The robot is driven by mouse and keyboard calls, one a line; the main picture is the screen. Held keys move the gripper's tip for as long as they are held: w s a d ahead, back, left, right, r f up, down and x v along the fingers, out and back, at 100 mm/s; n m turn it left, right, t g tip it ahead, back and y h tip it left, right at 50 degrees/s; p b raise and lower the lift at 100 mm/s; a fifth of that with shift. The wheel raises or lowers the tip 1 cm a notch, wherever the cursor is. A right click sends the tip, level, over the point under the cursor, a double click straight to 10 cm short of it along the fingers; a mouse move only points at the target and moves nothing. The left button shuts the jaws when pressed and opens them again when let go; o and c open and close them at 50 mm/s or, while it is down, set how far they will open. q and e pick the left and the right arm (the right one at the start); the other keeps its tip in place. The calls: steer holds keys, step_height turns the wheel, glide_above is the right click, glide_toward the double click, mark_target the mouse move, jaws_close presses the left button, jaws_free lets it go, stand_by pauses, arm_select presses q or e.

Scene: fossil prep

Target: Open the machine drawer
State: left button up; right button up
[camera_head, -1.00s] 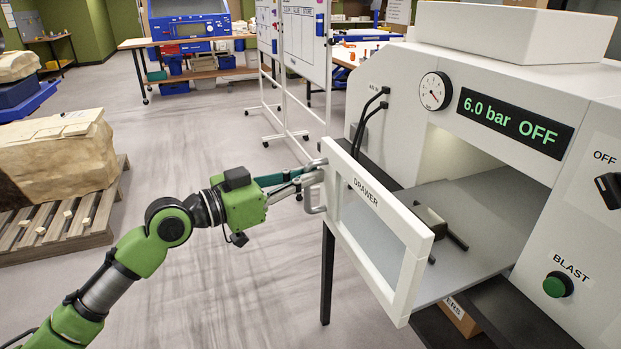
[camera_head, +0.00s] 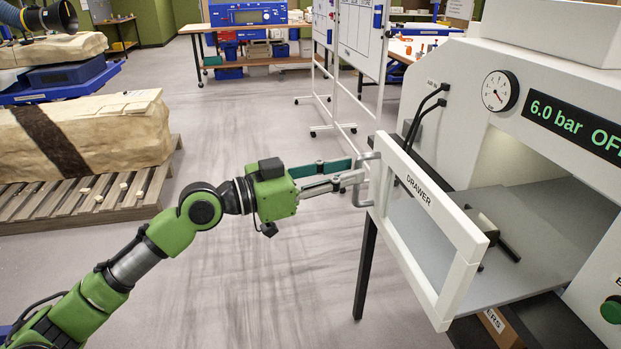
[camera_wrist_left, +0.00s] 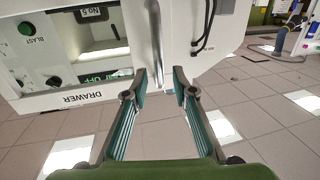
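The white machine drawer (camera_head: 462,236), labelled DRAWER, stands pulled out from the white machine (camera_head: 545,140). Its framed front is well clear of the machine opening, and the grey drawer floor shows behind it. A grey bracket handle (camera_head: 357,196) is on the front's left end. My left gripper (camera_head: 352,170) is at this handle with its fingers spread. In the left wrist view the two fingers (camera_wrist_left: 161,78) are apart, with the drawer front (camera_wrist_left: 100,94) just beyond them. Whether a finger touches the handle is unclear. My right gripper is not in view.
A small dark object (camera_head: 484,226) lies in the drawer. The machine has a pressure gauge (camera_head: 499,91) and a green button (camera_head: 612,309). A pallet (camera_head: 100,195) bearing a large pale block (camera_head: 110,135) stands at left. The floor between pallet and drawer is clear.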

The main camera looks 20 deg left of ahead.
arm_select(q)
steer(key=v, duration=0.8)
steer(key=shift+s+a, duration=0.3)
